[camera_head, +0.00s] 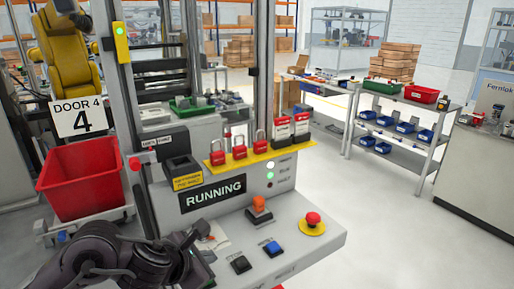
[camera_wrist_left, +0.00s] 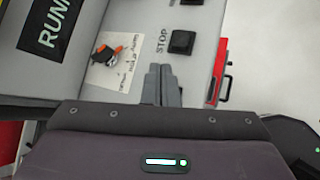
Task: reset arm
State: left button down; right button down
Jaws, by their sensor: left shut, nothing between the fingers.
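My left arm comes in at the lower left of the head view. Its dark gripper (camera_head: 190,240) is at the left part of the grey control panel (camera_head: 325,238). In the left wrist view the two grey fingers (camera_wrist_left: 161,85) are shut together with nothing between them. They point at the panel near a rotary switch (camera_wrist_left: 107,54) with an orange and black knob on a pale label, and beside a black button (camera_wrist_left: 181,42) marked STOP. I cannot tell whether the fingertips touch the panel. My right arm and gripper are out of view.
The panel carries a black button (camera_head: 240,264), a blue button (camera_head: 272,249), an orange switch (camera_head: 259,204) and a red emergency stop (camera_head: 312,219). A RUNNING display (camera_head: 213,194) and red padlocks (camera_head: 239,148) stand behind. A red bin (camera_head: 82,185) is left; floor is clear right.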

pick_arm(q)
jog(key=s+d+f+n+t, duration=0.1)
jog(key=d+n, duration=0.2)
jog(key=n, duration=0.4)
jog(key=s+d+f+n, duration=0.1)
jog(key=s+d+n, duration=0.15)
jog(key=n, duration=0.45)
jog(key=s+a+f+n+g+y, duration=0.25)
jog(key=s+a+f+n, duration=0.45)
jog(key=n, duration=0.9)
jog(key=s+a+f+n+g+y, duration=0.1)
jog(key=s+a+f+n+g, duration=0.35)
jog(key=s+n, duration=0.75)
notch_tip(320, 180, down, 29)
jog(key=w+n, duration=0.3)
jog(key=s+a+f+g, duration=0.1)
jog(key=s+a+f, duration=0.1)
jog(key=s+f, duration=0.8)
jog(key=s+a+f+g+b, duration=0.1)
jog(key=s+f, duration=1)
jog(key=shift+a+f+m, duration=0.15)
jog(key=shift+a+m, duration=0.15)
jog(key=shift+a, duration=0.05)
